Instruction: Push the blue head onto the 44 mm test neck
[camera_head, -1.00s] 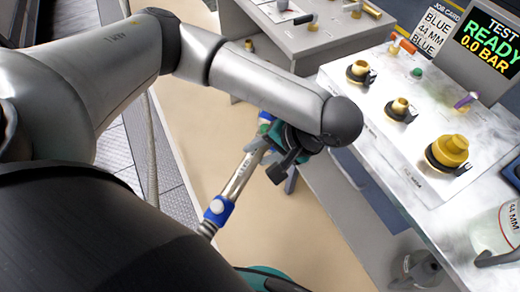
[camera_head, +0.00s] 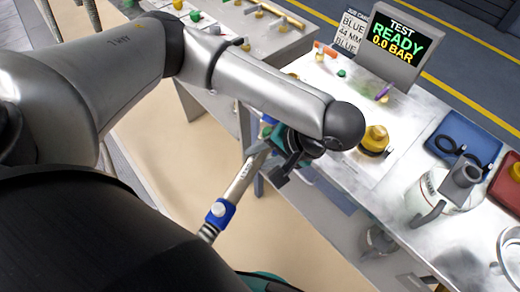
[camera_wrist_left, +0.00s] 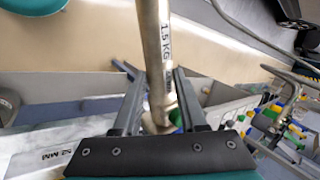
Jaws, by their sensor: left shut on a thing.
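My left gripper (camera_head: 278,165) is shut on a metal tube (camera_head: 243,180) and holds it slanted in front of the bench edge. The tube has a blue collar (camera_head: 220,212) at its lower end, and a bit of blue shows near the gripper. I cannot tell which blue part is the head. In the left wrist view the tube (camera_wrist_left: 155,45), marked 1.5 KG, runs between the fingers. One yellow-topped neck (camera_head: 375,138) shows on the bench past my wrist; its size label is unreadable. My left arm hides most other necks. My right gripper is out of view.
The test screen (camera_head: 393,45) reads READY, 0.0 BAR; the job card (camera_head: 350,32) reads BLUE, 44 MM, BLUE. Tan floor lies below the tube.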

